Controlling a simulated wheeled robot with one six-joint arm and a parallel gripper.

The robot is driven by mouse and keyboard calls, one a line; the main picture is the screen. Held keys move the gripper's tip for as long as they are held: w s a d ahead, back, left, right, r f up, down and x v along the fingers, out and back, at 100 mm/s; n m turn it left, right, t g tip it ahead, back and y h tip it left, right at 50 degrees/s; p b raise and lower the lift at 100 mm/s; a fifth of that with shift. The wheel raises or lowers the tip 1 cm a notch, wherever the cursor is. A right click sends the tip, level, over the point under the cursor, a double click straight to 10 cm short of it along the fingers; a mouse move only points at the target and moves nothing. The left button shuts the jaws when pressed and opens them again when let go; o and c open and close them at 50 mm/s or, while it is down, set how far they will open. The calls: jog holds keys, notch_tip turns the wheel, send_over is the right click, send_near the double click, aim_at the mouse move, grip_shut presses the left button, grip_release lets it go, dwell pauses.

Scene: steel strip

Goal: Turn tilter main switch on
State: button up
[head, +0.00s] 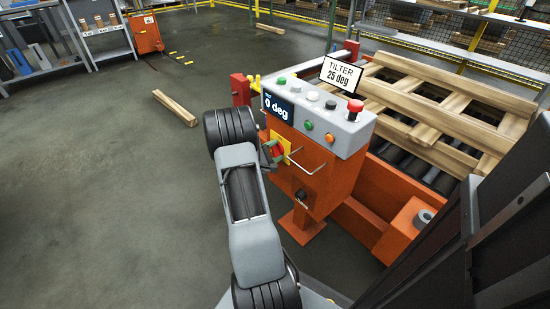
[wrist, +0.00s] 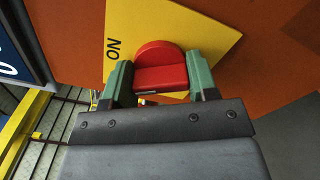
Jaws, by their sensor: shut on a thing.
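The tilter main switch is a red rotary handle (head: 277,150) on a yellow plate (head: 285,144) on the left side of the orange control pedestal (head: 325,178). In the wrist view the red handle (wrist: 160,62) sits between my two green fingers, and the yellow plate (wrist: 222,38) shows the word ON at its left. My gripper (wrist: 159,85) is shut on the handle. In the head view my gripper (head: 269,154) is at the switch, partly hidden by my arm. The switch's exact setting cannot be told.
The console top (head: 318,118) has several buttons, a red mushroom button (head: 354,108) and a display reading 0 deg. A sign (head: 343,73) reads TILTER 25 deg. A wooden pallet (head: 440,100) lies right. Floor at left is mostly clear, with one timber (head: 175,107).

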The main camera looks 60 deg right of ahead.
jog(key=m+b, duration=0.1)
jog(key=b, duration=0.1)
jog(key=m+b, duration=0.2)
jog(key=shift+f+m, duration=0.3)
jog(key=shift+f, duration=0.1)
jog(key=m+b, duration=0.2)
jog(key=b, duration=0.2)
jog(key=shift+r, duration=0.15)
jog(key=shift+r+m, duration=0.1)
jog(key=shift+m, duration=0.3)
jog(key=shift+s, duration=0.1)
jog(key=o, duration=0.9)
jog(key=shift+r, duration=0.1)
jog(key=p+v, duration=0.3)
jog(key=v, duration=1.1)
jog(key=shift+d, duration=0.1)
